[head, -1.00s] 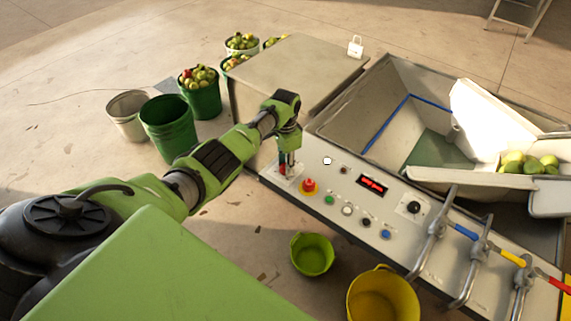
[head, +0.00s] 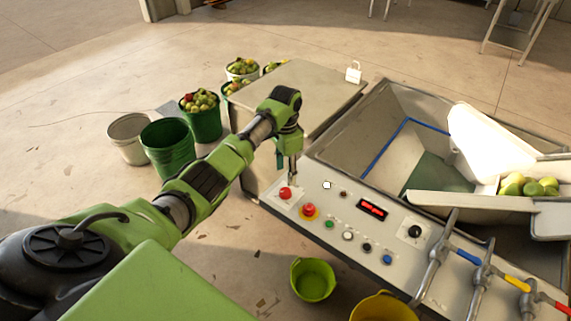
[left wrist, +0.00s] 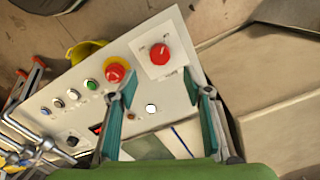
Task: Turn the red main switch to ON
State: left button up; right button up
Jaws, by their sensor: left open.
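The red main switch (head: 285,193) is a round knob on a pale square plate at the left end of the control panel. In the left wrist view the red knob (left wrist: 160,54) stands clear ahead of the fingers, with small marks around it too small to read. I cannot tell its setting. My left gripper (head: 287,172) points down just above and behind the knob, apart from it. In the left wrist view its fingers (left wrist: 166,92) are spread and empty. My right gripper is not in view.
A red mushroom button on a yellow ring (head: 309,210) sits right beside the switch. Other buttons, a red display (head: 372,210) and a black knob (head: 415,231) follow along the panel. Pipes with coloured handles (head: 470,232) stand at the right. Buckets (head: 313,280) stand on the floor in front.

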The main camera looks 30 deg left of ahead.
pick_arm(q)
jog(key=shift+r, duration=1.55)
